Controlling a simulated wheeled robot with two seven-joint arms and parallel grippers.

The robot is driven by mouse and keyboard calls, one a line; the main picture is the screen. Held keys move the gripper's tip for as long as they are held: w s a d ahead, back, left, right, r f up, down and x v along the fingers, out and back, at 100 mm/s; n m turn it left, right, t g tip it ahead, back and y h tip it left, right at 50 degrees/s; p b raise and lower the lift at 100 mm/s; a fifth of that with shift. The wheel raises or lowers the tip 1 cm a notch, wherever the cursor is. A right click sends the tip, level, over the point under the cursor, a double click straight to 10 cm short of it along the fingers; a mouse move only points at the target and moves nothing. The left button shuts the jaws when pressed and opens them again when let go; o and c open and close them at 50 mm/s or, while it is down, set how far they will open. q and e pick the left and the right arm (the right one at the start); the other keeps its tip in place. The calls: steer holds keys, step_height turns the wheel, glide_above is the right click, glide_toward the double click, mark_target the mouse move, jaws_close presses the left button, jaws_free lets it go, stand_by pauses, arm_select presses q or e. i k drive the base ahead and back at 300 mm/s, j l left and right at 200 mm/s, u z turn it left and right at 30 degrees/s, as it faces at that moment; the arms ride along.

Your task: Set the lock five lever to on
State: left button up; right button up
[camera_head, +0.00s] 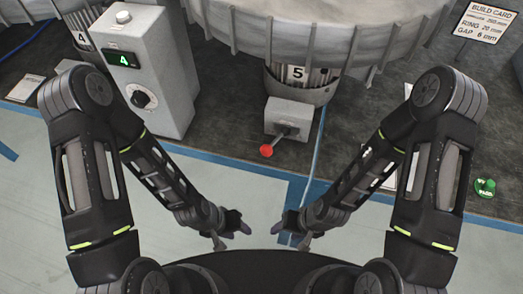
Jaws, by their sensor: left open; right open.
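The lock five lever (278,141) is a thin metal rod with a red ball knob. It comes out of a light grey box (288,116) below the plate marked 5 (296,73), and its knob end points down and to the left. I cannot read any on or off marking by it. My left gripper (233,238) is low in the middle, below and left of the knob, touching nothing. My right gripper (290,238) is below and right of the knob, also apart from it. Both are open and empty.
A grey control box (150,70) with a green display reading 4 and a black dial stands at the left. A large round drum (290,25) fills the back. A build card (484,22) and a green knob (485,187) are at the right. The floor before the lever is clear.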

mark_target(266, 151)
steer(key=k+j+u, duration=0.2)
steer(key=k+j, duration=0.15)
steer(key=k+j+u, duration=0.15)
steer(key=k+j, duration=0.25)
steer(key=k+j+u, duration=0.2)
steer(key=j, duration=0.3)
steer(key=k+j+u, duration=0.2)
steer(key=k+j, duration=0.2)
steer(key=i+l, duration=0.3)
steer(key=l, duration=0.1)
